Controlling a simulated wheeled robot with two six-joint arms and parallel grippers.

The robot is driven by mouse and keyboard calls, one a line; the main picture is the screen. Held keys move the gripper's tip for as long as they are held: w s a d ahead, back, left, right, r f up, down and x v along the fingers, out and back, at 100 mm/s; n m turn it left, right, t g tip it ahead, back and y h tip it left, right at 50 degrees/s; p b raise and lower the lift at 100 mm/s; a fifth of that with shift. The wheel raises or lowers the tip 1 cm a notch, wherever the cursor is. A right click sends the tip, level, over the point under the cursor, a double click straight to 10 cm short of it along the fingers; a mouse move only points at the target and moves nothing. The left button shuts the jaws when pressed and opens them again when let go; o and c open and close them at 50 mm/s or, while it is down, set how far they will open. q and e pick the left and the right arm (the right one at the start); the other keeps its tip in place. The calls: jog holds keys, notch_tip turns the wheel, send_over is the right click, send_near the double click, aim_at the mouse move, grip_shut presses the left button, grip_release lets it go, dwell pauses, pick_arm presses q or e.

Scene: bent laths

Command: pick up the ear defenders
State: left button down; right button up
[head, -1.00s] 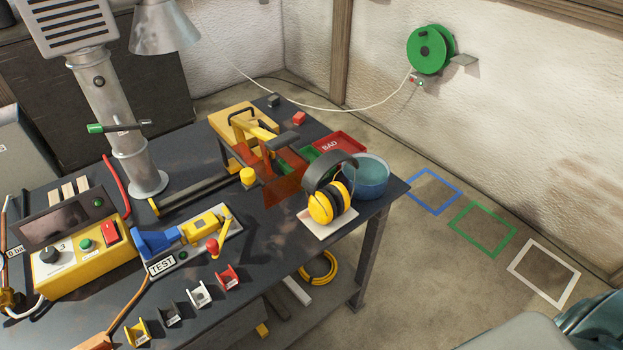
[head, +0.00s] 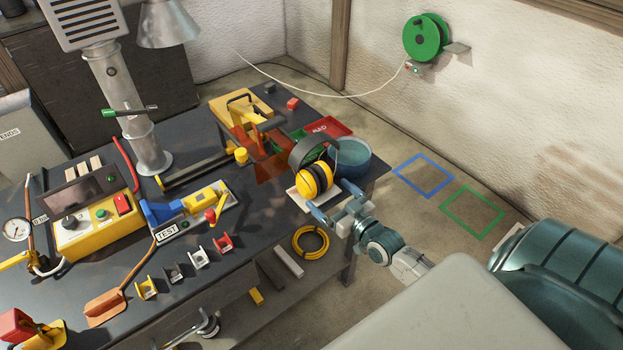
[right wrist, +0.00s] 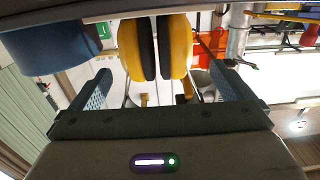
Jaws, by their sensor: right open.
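The yellow ear defenders (head: 313,181) with a dark headband stand on a pale square pad (head: 297,199) near the right end of the dark bench. My right gripper (head: 333,203) is open and empty at the bench's right edge, just in front of the ear defenders and apart from them. In the right wrist view the two yellow cups with black cushions (right wrist: 155,48) show ahead, between the open fingers (right wrist: 168,92). My left gripper is not in view.
A blue round tub (head: 350,160) stands close behind and right of the ear defenders. A red tray marked BAD (head: 328,128) and orange translucent panels (head: 272,168) are behind. Several small coloured clips (head: 198,258) line the front edge.

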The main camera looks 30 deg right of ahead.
aim_at(315, 176)
jog(key=shift+w+a+f+b, duration=0.1)
jog(key=shift+w+b, duration=0.1)
jog(key=shift+w, duration=0.45)
jog(key=shift+w+f+b, duration=0.1)
jog(key=shift+w+b, duration=0.05)
jog(key=shift+w, duration=0.45)
jog(key=shift+w+r, duration=0.25)
jog(key=shift+w, duration=0.2)
jog(key=w+b, duration=0.1)
jog(key=w, duration=0.2)
jog(key=shift+w+r+b, duration=0.2)
jog(key=shift+w+b, duration=0.05)
jog(key=shift+b, duration=0.1)
jog(key=shift+w, duration=0.55)
jog(key=shift+r, duration=0.15)
jog(key=shift+s, duration=0.1)
jog(key=shift+c, duration=1.1)
jog(key=c, duration=0.9)
jog(key=shift+o, duration=0.2)
jog(key=shift+r, duration=0.15)
